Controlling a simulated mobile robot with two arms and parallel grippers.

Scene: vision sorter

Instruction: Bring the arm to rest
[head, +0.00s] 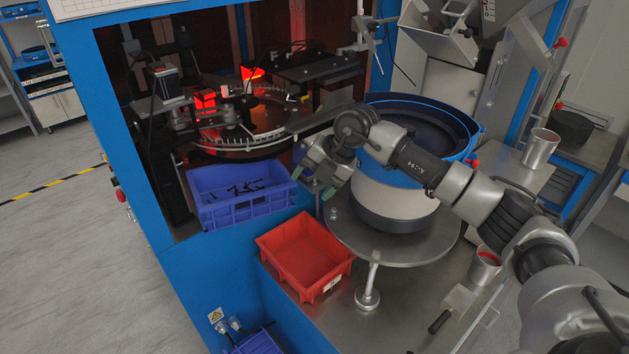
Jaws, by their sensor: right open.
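My right arm (425,165) reaches in from the lower right, across the front of the vibratory bowl feeder (395,205). My right gripper (319,189) is at its end, open and with nothing visible between its fingers. It hangs above the gap between the blue crate and the red crate, just left of the feeder's white body. My left arm and gripper do not show.
A blue crate (243,211) holding dark parts sits at the sorter's opening. An empty red crate (303,256) stands on the metal bench. A metal cup (540,148) is at right, another (485,265) nearer. Open floor (75,250) lies at left.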

